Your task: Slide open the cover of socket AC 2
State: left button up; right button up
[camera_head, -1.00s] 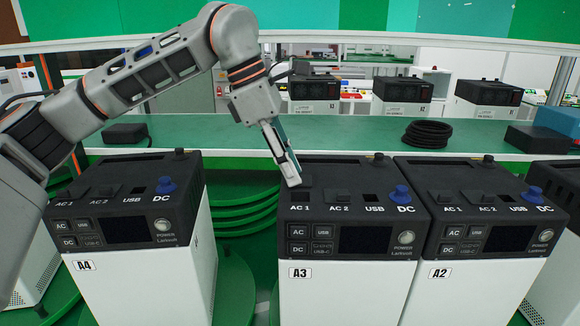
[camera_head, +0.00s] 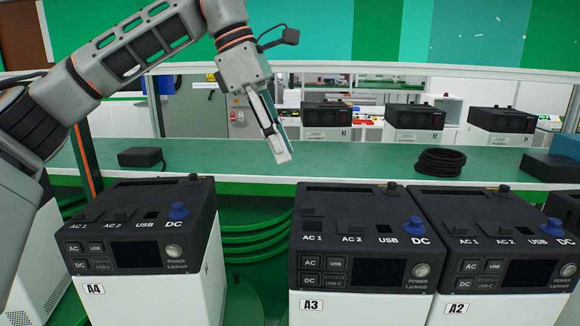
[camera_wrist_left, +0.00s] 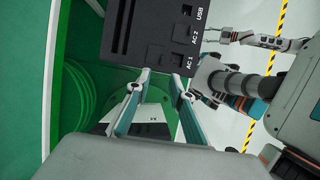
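The black-topped unit A3 (camera_head: 335,258) stands in the middle of the head view. Its AC 2 cover (camera_head: 351,227) is a dark block behind the AC 2 label and looks closed; it also shows in the left wrist view (camera_wrist_left: 182,33). Beside it, the AC 1 cover (camera_head: 312,212) seems set further back, with a dark opening in front. My left gripper (camera_head: 282,158) hangs above and behind A3's back-left corner, apart from it. In the left wrist view its fingers (camera_wrist_left: 160,76) are spread and empty. My right gripper (camera_wrist_left: 216,37) is small there, its opening unclear.
Similar units A4 (camera_head: 140,250) and A2 (camera_head: 490,270) flank A3, with A2 close beside it. Blue DC knobs (camera_head: 416,225) stand up from the tops. A green table (camera_head: 340,160) behind holds a black cable coil (camera_head: 440,161). A gap separates A4 and A3.

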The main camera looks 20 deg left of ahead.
aim_at(344, 226)
jog(key=k, duration=1)
